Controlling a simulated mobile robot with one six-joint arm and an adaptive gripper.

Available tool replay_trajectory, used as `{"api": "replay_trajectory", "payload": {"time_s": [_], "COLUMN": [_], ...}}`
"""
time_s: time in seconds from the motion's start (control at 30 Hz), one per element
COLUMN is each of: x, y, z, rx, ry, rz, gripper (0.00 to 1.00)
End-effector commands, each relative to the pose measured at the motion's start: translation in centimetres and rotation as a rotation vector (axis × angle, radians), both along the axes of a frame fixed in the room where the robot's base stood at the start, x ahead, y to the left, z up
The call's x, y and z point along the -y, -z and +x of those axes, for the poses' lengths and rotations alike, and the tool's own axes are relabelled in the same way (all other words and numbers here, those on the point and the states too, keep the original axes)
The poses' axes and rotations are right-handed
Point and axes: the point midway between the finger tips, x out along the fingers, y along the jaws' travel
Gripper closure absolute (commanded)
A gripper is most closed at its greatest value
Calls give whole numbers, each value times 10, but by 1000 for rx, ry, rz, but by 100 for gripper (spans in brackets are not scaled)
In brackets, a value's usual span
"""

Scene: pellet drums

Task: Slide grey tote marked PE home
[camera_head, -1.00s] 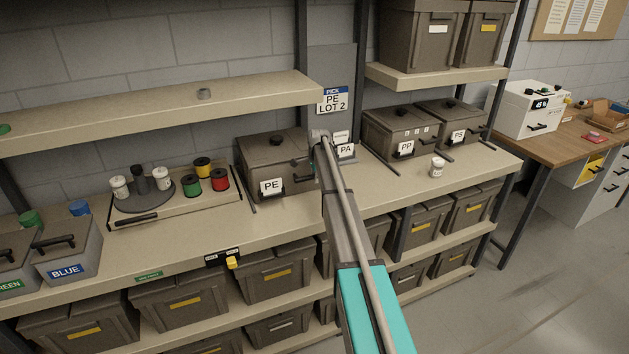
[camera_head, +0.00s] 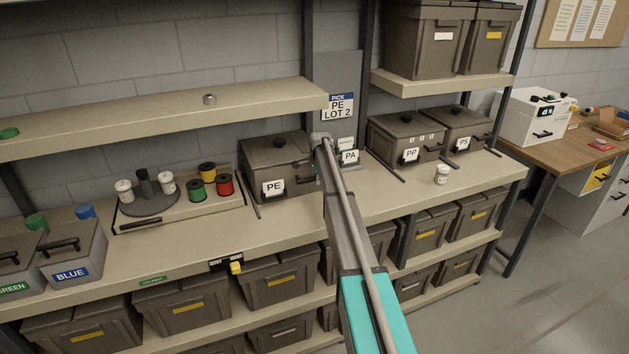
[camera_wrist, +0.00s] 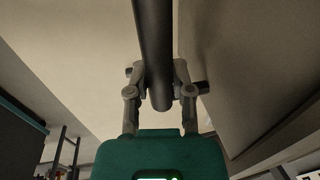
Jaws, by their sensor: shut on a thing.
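The grey tote marked PE (camera_head: 258,163) sits on the bench, lid on, its white label facing the front. Dark rails show beside it on the bench. My arm crosses its right side. In the wrist view, the fingers of my gripper (camera_wrist: 159,88) are closed around a dark round handle bar (camera_wrist: 154,35), which appears to be the PE tote's handle. In the head view the fingers are mostly hidden by the wrist. A grey wall, likely the tote front, fills the right of the wrist view.
To the left is a tray (camera_head: 208,215) with spools. A shelf (camera_head: 180,118) hangs above.

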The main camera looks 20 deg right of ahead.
Motion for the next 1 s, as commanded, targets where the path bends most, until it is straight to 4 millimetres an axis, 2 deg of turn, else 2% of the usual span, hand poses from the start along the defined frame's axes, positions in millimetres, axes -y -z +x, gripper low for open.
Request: {"api": "replay_trajectory", "payload": {"time_s": [0.33,0.7,0.73,0.93,1.0], "x": [0,-1,-1,-1,-1], "y": [0,0,0,0,0], "z": [25,28,28,28,28], "rx": [1,1,1,1,1], "ry": [1,1,1,1,0], "rz": [0,0,0,0,0], "gripper": [100,100,69,31,30]}}
